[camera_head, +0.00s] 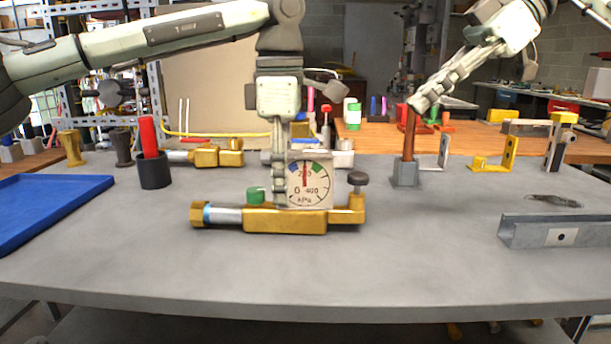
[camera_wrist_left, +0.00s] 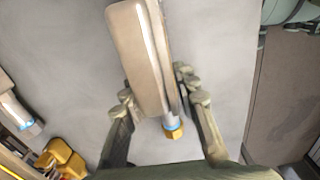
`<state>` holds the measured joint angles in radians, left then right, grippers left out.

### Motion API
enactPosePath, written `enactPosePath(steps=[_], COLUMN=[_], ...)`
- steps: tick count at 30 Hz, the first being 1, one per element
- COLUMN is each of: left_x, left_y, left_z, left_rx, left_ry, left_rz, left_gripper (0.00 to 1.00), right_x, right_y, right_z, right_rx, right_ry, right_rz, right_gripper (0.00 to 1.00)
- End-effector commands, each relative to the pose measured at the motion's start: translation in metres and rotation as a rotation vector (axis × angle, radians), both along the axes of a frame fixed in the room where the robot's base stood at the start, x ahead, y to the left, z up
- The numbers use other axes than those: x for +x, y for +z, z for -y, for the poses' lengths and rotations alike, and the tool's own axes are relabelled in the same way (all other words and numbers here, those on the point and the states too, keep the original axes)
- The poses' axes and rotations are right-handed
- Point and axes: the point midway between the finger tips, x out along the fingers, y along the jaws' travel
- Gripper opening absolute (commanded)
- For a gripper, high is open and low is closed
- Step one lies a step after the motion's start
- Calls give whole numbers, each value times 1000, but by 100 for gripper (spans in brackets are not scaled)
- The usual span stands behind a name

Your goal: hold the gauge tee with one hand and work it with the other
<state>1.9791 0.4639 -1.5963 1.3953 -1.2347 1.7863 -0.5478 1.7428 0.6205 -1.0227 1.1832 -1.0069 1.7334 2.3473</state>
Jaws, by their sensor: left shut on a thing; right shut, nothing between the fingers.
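The gauge tee (camera_head: 285,220) has a brass body, a square gauge marked kPa, a silver pipe end with a blue ring, a green cap and a dark knob (camera_head: 357,180). Its red needle points about straight up. My left gripper (camera_head: 280,190) is shut on the gauge tee at its gauge housing; the left wrist view shows the housing (camera_wrist_left: 140,55) between the fingers (camera_wrist_left: 157,95). Whether the tee touches the table cannot be told. My right gripper (camera_head: 418,103) is shut and empty, at the top of a copper-coloured rod (camera_head: 410,135) standing in a grey block.
A blue tray (camera_head: 45,205) lies at the left. A dark cup (camera_head: 154,172) with a red stick stands behind it. Another brass fitting (camera_head: 215,155) lies behind the tee. A grey metal channel (camera_head: 560,232) lies at the right. The table front is clear.

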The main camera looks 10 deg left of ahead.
Motion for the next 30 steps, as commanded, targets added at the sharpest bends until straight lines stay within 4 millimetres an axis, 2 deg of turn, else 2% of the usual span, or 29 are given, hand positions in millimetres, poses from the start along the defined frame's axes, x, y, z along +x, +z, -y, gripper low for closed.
enactPosePath(steps=[10, 16, 25, 30], left_x=[0, 0, 0, 0], left_y=[0, 0, 0, 0], left_z=[-1, 0, 0, 0], left_rx=[0, 0, 0, 0], left_ry=[1, 1, 1, 0], left_rz=[1, 1, 1, 1], left_gripper=[0, 0, 0, 0], right_x=[0, 0, 0, -1], right_y=[1, 24, 21, 7], right_z=[0, 0, -1, -13], right_rx=[0, -1, -3, -5], right_ry=[0, 1, 1, 3], right_rz=[0, -2, -3, -4], right_gripper=[0, 0, 0, 0])
